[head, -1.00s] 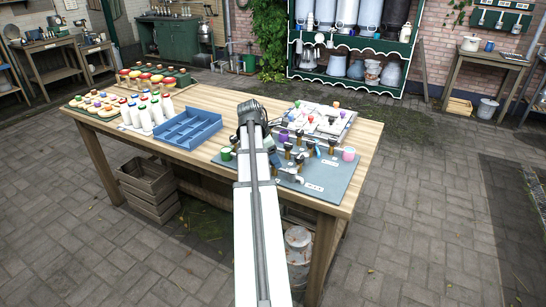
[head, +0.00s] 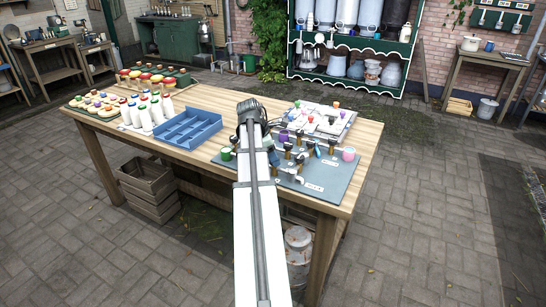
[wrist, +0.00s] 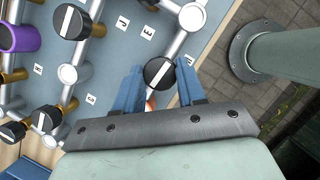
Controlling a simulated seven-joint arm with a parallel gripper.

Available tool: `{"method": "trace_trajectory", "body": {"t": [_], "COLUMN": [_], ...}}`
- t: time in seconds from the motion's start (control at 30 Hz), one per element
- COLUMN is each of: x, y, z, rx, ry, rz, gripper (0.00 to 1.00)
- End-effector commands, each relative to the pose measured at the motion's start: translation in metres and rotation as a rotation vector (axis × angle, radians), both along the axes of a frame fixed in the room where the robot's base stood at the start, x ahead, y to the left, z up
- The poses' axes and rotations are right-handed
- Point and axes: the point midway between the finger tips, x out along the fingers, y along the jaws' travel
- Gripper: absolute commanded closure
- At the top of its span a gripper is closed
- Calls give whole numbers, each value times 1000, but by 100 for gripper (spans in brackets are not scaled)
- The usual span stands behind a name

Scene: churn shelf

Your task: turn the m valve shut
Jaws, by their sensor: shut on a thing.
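In the wrist view, my gripper (wrist: 159,75) has its two blue fingers on either side of a black round knob (wrist: 158,72) with a white stripe. The fingers are shut on this knob, which sits by a grey pipe (wrist: 185,28) on the blue-grey valve board (wrist: 215,45). A small label (wrist: 187,61) beside the right finger is partly hidden and hard to read. In the head view, my arm hides most of the gripper, and the valve board (head: 335,180) lies on the right part of the wooden table.
Other black knobs (wrist: 70,22) on brass valves and pipes stand close by on the board, with a purple cylinder (wrist: 18,38) among them. A second board with coloured knobs (head: 325,115) lies behind. A blue tray (head: 190,128) sits to the left.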

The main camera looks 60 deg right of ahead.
Motion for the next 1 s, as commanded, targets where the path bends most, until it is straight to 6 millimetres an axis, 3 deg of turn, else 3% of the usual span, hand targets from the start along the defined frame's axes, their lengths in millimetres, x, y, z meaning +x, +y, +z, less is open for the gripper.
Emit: {"method": "trace_trajectory", "body": {"t": [0.7, 1.0], "x": [2, 2], "y": [-5, -5], "z": [0, 0], "rx": [0, 0], "ry": [2, 0], "rz": [-606, -766], "gripper": [91, 91]}}
